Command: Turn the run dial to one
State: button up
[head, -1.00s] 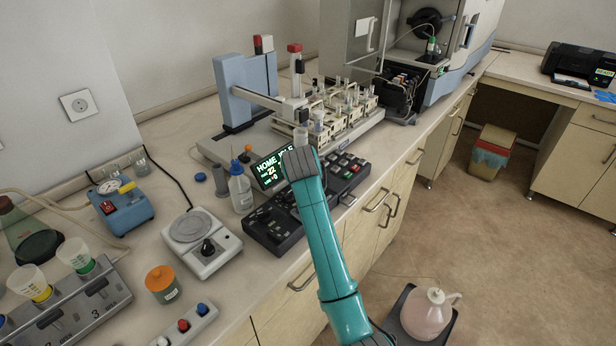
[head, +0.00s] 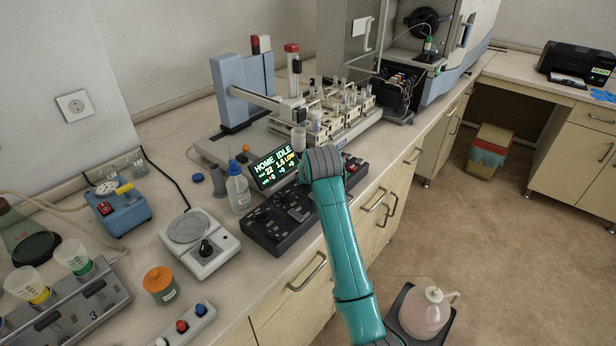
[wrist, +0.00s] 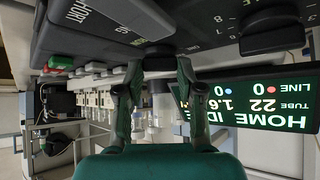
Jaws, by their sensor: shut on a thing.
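The black control console (head: 266,232) lies on the bench in the head view, with a green-lettered display (head: 275,165) reading HOME IDLE. My teal arm reaches over its middle and hides my gripper and part of the panel there. In the wrist view, which is upside down, the console face (wrist: 200,25) fills the top and the display (wrist: 255,100) is at right. My gripper (wrist: 157,66) has its two fingers on either side of a small dark dial (wrist: 157,50), shut on it. It appears to be the run dial; its label and pointer cannot be read. Another black knob (wrist: 271,32) is apart at right.
A wash bottle (head: 239,193) stands close left of the console, and a balance-like device (head: 200,243) is farther left. The sampler with its racks (head: 290,128) is behind. The bench's front edge runs close to the console; open floor lies at right.

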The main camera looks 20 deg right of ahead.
jog(key=o, duration=1.1)
jog(key=shift+o, duration=0.2)
jog(key=v, duration=1.2)
